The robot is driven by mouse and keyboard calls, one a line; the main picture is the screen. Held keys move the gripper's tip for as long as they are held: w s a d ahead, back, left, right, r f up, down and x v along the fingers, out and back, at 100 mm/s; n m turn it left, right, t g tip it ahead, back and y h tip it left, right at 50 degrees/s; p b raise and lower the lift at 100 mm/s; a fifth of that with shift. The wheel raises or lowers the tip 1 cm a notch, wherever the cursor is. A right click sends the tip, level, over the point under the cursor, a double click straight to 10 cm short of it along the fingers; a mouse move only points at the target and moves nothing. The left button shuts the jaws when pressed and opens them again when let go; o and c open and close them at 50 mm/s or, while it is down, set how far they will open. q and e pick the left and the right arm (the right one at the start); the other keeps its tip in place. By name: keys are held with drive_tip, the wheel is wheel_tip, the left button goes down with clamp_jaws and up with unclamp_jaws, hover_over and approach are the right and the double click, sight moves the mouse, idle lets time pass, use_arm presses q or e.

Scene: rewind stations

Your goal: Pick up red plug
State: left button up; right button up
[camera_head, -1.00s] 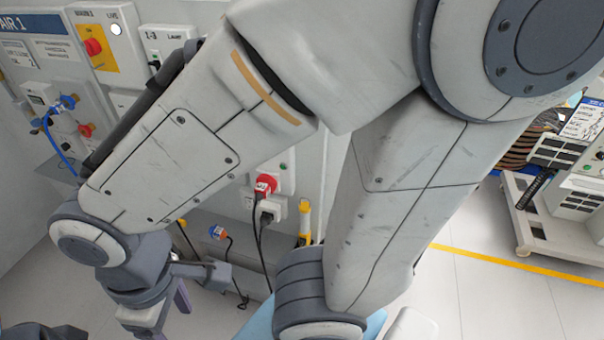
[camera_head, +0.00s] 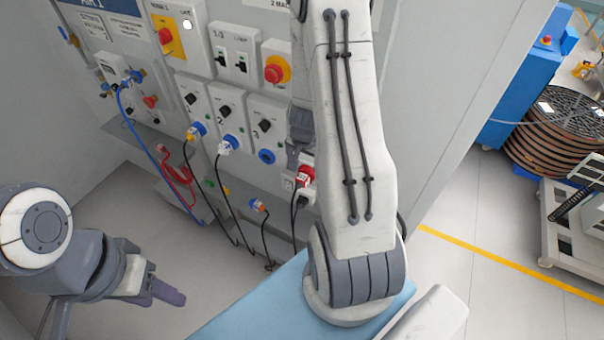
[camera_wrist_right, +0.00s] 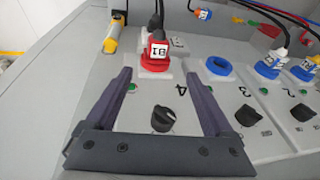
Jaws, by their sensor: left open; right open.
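The red plug (camera_head: 305,175) sits in the lower front of the wall panel, with a dark cable hanging from it. In the right wrist view the red plug (camera_wrist_right: 155,52) bears a white "B1" label and sits at the outlet marked 4. My right gripper (camera_wrist_right: 158,78) is open and empty; its two fingers point at the plug, with their tips just short of it on either side. In the head view my right gripper (camera_head: 298,157) is partly hidden by its arm, just above the plug. My left gripper (camera_head: 165,291) is open at the lower left, away from the panel.
Blue plugs (camera_head: 197,131) with cables sit in neighbouring outlets; one blue socket (camera_head: 267,156) is empty.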

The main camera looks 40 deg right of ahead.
drive_tip(key=b, duration=0.4)
hover_over(303, 177)
drive_tip(key=f, duration=0.5)
drive_tip(key=shift+s+a+f, duration=0.35)
drive_tip(key=shift+s, duration=0.05)
drive_tip(key=shift+x, duration=2.25)
drive_tip(key=shift+s+a, duration=0.1)
drive_tip(key=shift+s, duration=0.1)
clamp_jaws()
drive_tip(key=shift+a+b, duration=0.1)
drive_tip(key=shift+b, duration=0.2)
drive_tip(key=shift+s+a+r, duration=0.1)
drive_tip(key=shift+s+r, duration=0.05)
drive_tip(key=shift+r, duration=0.1)
drive_tip(key=s+a+r+p, duration=0.7)
drive_tip(key=a+p, duration=0.3)
drive_tip(key=a, duration=0.1)
drive_tip(key=shift+s+r+p, duration=0.25)
drive_tip(key=shift+p, duration=0.1)
